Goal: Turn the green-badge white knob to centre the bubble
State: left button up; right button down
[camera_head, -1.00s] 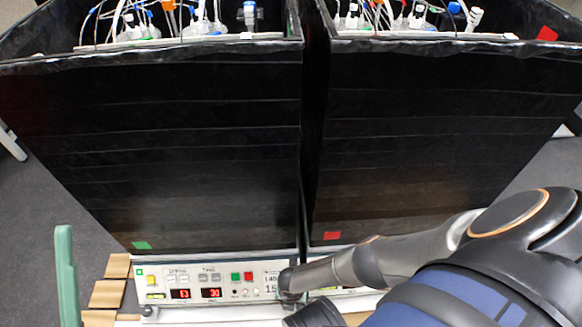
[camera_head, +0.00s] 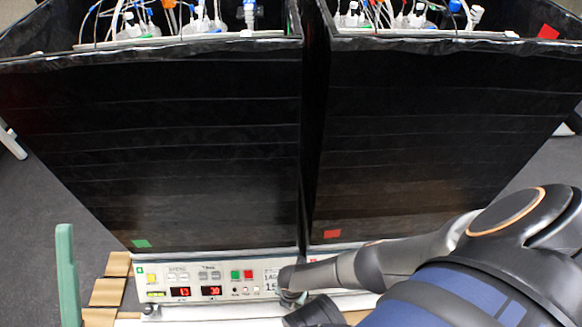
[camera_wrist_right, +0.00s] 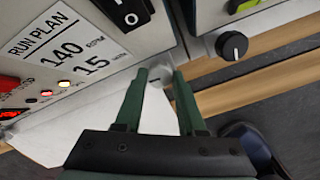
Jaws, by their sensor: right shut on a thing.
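My right gripper (camera_wrist_right: 160,76) is shut on a pale round knob (camera_wrist_right: 158,80) at the panel's lower right corner, one green finger on each side. A short dark mark shows on the knob's face. In the head view my right gripper (camera_head: 289,297) largely covers this knob. Another small knob (camera_head: 149,310) sits under the panel's left corner.
A black knob (camera_wrist_right: 232,45) on the neighbouring shaker is close to the right of my fingers. A black rocker switch (camera_wrist_right: 127,12) and a run plan label (camera_wrist_right: 68,45) are on the panel. Tall black boxes rise behind.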

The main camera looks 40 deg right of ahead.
jog(key=c, duration=0.5)
grip_release()
pick_arm(q)
notch_tip(320, 180, up, 11)
jog(key=a+p, duration=0.1)
jog(key=p, duration=0.8)
jog(key=shift+s+a+t+p, duration=0.2)
jog(key=shift+t+p, duration=0.15)
jog(key=shift+t, duration=0.05)
pick_arm(e)
notch_tip(320, 180, up, 12)
jog(key=shift+r, duration=0.25)
pick_arm(q)
jog(key=shift+f, duration=0.15)
